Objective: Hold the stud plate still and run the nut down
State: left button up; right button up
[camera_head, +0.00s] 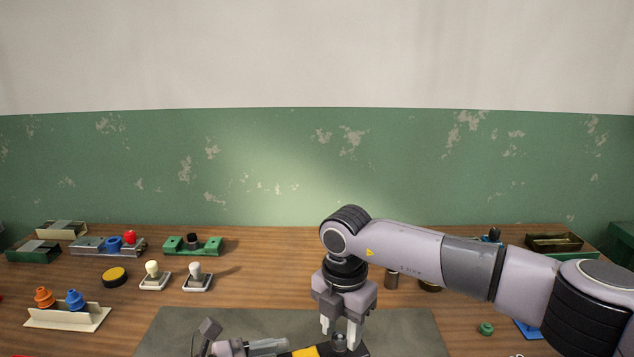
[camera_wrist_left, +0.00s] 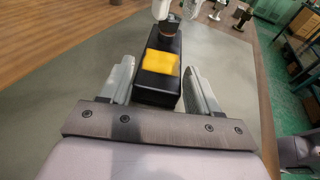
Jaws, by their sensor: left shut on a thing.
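The stud plate (camera_wrist_left: 158,88) is a black block with a yellow patch. My left gripper (camera_wrist_left: 160,95) is shut on it, one finger along each side. In the head view the stud plate (camera_head: 305,352) and my left gripper (camera_head: 255,347) are cut by the bottom edge. A brownish round part, apparently the nut (camera_wrist_left: 167,30), stands at the far end of the plate; a dark rounded top shows there in the head view (camera_head: 340,343). My right gripper (camera_head: 340,333) points down over that end with its fingers apart, one each side of the round part. Contact is unclear.
A grey mat (camera_head: 210,325) lies under the work on the wooden table. At the left stand two stamp-like pieces (camera_head: 197,277), a black and yellow disc (camera_head: 114,277), a green holder (camera_head: 193,246) and a rack with orange and blue pieces (camera_head: 68,317). A green knob (camera_head: 486,328) lies at the right.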

jog(key=shift+r, duration=0.75)
jog(key=shift+o, duration=0.3)
jog(key=o, duration=0.5)
jog(key=c, duration=0.5)
